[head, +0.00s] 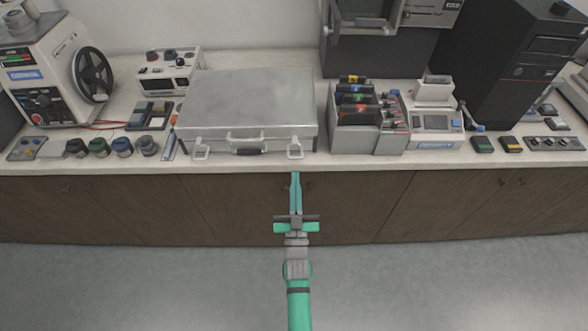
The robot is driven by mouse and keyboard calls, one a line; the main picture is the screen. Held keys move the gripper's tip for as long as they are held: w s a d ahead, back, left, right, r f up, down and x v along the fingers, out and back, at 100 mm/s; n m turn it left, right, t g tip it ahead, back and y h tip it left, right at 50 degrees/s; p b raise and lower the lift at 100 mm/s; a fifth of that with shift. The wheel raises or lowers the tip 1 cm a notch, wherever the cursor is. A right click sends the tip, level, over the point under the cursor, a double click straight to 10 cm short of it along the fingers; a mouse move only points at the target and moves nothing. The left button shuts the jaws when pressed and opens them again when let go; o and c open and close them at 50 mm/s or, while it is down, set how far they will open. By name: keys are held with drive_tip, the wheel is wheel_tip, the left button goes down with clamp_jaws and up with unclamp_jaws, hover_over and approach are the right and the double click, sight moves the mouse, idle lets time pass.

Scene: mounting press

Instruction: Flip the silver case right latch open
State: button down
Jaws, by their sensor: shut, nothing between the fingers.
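The silver case (248,99) lies closed and flat on the counter, left of the middle, with its front side toward me. The right latch (295,149) is a pale loop at the front right, and a matching left latch (201,149) is at the front left. I cannot tell for sure how either latch is set. My gripper (295,176) is shut and empty. Its fingertips point at the counter's front edge, just below the right latch in the picture, with a small gap between.
A grey box of colored rolls (346,139) stands close to the case's right side. A small device (437,125) is farther right. A thin blue-edged tool (169,144) lies by the case's left side. Open floor lies in front of the brown cabinets (420,205).

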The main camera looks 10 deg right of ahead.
drive_tip(key=f, duration=0.1)
drive_tip(key=s+f, duration=0.1)
drive_tip(key=f, duration=0.1)
drive_tip(key=shift+f, duration=0.1)
drive_tip(key=shift+a, duration=0.1)
idle(0.3)
drive_tip(key=s+a+f+n+g+y, duration=0.1)
drive_tip(key=s+a+f+g, duration=0.15)
drive_tip(key=s, duration=0.85)
drive_tip(key=s+a+f+g+y, duration=0.1)
drive_tip(key=s+a+f, duration=0.15)
drive_tip(key=s, duration=0.75)
drive_tip(key=s+a+r+g, duration=0.2)
drive_tip(key=s+r, duration=0.1)
drive_tip(key=s, duration=0.4)
drive_tip(key=s+a+r+g+y, duration=0.1)
drive_tip(key=s+r, duration=0.3)
drive_tip(key=s, duration=0.4)
drive_tip(key=shift+s+a+n+g+y, duration=0.35)
drive_tip(key=shift+a+g, duration=0.2)
drive_tip(key=shift+a, duration=0.2)
